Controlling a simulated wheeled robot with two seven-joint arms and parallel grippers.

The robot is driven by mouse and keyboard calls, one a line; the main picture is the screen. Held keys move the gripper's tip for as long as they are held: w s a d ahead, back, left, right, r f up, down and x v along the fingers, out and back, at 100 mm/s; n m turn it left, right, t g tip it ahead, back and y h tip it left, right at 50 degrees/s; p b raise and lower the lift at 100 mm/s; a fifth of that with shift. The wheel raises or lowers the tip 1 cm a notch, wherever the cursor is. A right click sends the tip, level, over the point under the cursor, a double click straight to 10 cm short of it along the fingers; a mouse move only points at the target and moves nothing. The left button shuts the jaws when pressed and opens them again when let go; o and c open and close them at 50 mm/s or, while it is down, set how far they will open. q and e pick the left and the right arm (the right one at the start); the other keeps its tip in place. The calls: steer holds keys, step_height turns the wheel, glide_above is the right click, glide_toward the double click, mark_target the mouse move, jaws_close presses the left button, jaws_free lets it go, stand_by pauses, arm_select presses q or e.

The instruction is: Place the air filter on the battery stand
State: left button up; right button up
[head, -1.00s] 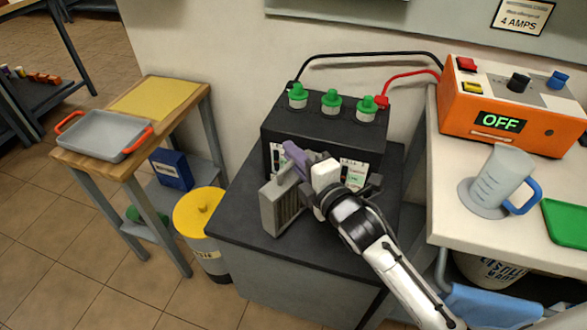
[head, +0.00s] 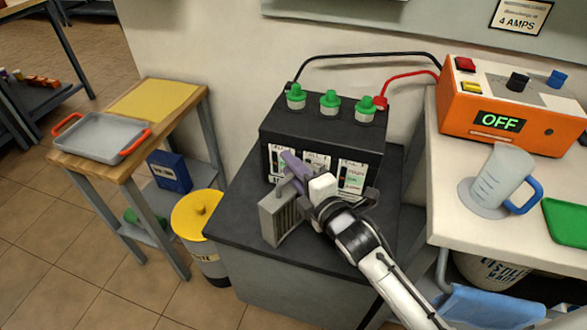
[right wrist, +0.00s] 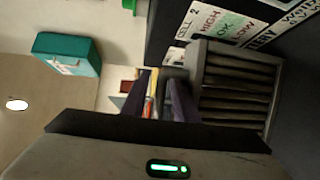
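The air filter (head: 280,222) is a grey box with a ribbed face, upright over the front left of the battery stand (head: 243,222), before the black battery (head: 310,130). I cannot tell whether its base touches the stand's dark top. My right gripper (head: 291,177), with purple fingers, is at the filter's top and appears shut on its small grey grip. In the right wrist view the ribbed filter (right wrist: 236,85) is just right of my gripper (right wrist: 160,95); the exact contact is partly hidden. My left gripper is not in view.
Cables run from the battery to an orange charger (head: 515,105) reading OFF. The right bench holds a jug (head: 500,175) and green tray (head: 568,228). A yellow-lidded bin (head: 200,212) and wooden table (head: 165,140) with a grey tray stand left. The stand's front is clear.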

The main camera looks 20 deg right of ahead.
steer(key=shift+s, duration=0.1)
steer(key=v, duration=1.1)
steer(key=s+a+f+m+g, duration=0.1)
steer(key=s+f+m+g, duration=0.6)
steer(key=s+f+m, duration=1)
step_height(320, 180, down, 4)
steer(key=shift+f+m+g+h+p, duration=0.1)
steer(key=shift+m+g+h+p, duration=0.25)
steer(key=shift+m, duration=0.45)
